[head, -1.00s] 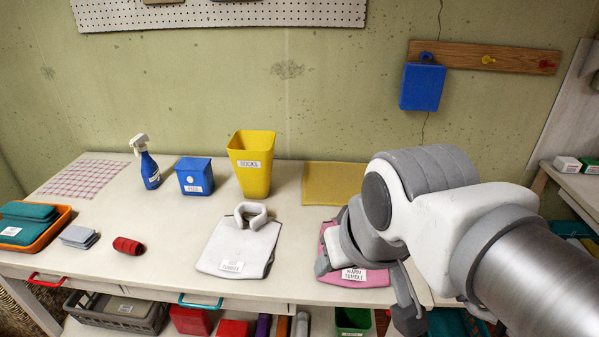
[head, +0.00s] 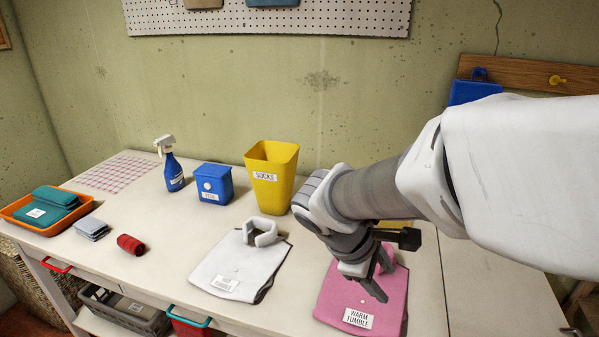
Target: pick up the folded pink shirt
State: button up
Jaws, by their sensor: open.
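The folded pink shirt (head: 334,294) lies flat near the front of the white table, with a "WARM TUMBLE" label at its front edge. My gripper (head: 378,282) is over the shirt's back part, pointing down, open with nothing seen between its fingers. It hides part of the shirt and most of its collar. I cannot tell whether the fingertips touch the cloth.
A folded white shirt (head: 228,264) lies just left of the pink one. Behind stand a yellow "SOCKS" bin (head: 271,187), a blue box (head: 213,185) and a spray bottle (head: 174,172). The table (head: 480,290) is clear to the right.

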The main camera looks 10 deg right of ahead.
jog(key=w+a+f+n+t+h+b, duration=0.1)
jog(key=w+f+n+h, duration=0.1)
jog(key=w+f+n, duration=0.1)
jog(key=w+a+f+n+t+h+b, duration=0.1)
jog(key=w+a+f+n+t+b, duration=0.1)
jog(key=w+f+n, duration=0.2)
jog(key=w+a+f+n+t+h+b, duration=0.1)
jog(key=w+a+f+n+h+b, duration=0.1)
jog(key=w+n, duration=0.3)
jog(key=shift+w+f+t+h, duration=0.3)
jog(key=shift+f+t, duration=0.1)
jog(key=shift+f, duration=0.35)
jog(key=b+x, duration=0.3)
jog(key=x, duration=0.8)
jog(key=shift+d, duration=0.2)
jog(key=shift+s+d+r+b+x, duration=0.1)
jog(key=shift+b+x, duration=0.3)
jog(key=shift+x, duration=0.5)
jog(key=shift+s+d+r+b+x, duration=0.1)
jog(key=shift+b+x, duration=0.3)
jog(key=shift+x, duration=0.5)
jog(key=shift+s+d+r+b+x, duration=0.1)
jog(key=shift+b+x, duration=0.3)
jog(key=shift+x, duration=0.5)
jog(key=shift+c, duration=0.3)
grip_shut()
